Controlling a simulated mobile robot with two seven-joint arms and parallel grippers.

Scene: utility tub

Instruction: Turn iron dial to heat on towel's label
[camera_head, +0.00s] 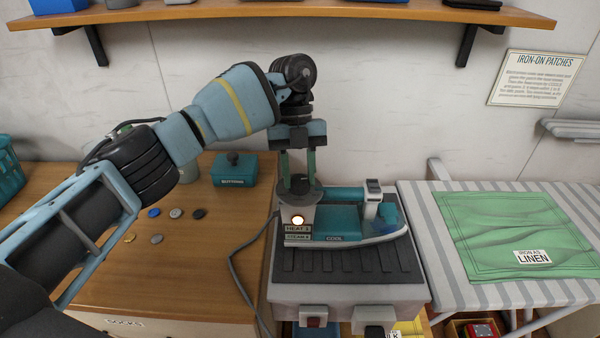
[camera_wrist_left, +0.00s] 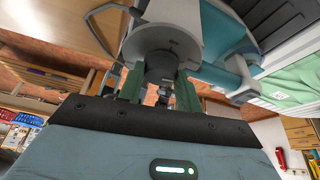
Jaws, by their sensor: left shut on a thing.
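The fingers also show at both sides of the dial in the left wrist view (camera_wrist_left: 160,88). My right gripper is not in view.
A wooden counter (camera_head: 190,270) at left holds several loose buttons (camera_head: 175,213) and a teal "BUTTONS" box (camera_head: 234,172). The iron's grey cord (camera_head: 235,265) hangs down the counter. An "IRON-ON PATCHES" sign (camera_head: 535,80) is on the wall. A shelf (camera_head: 300,15) runs above.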

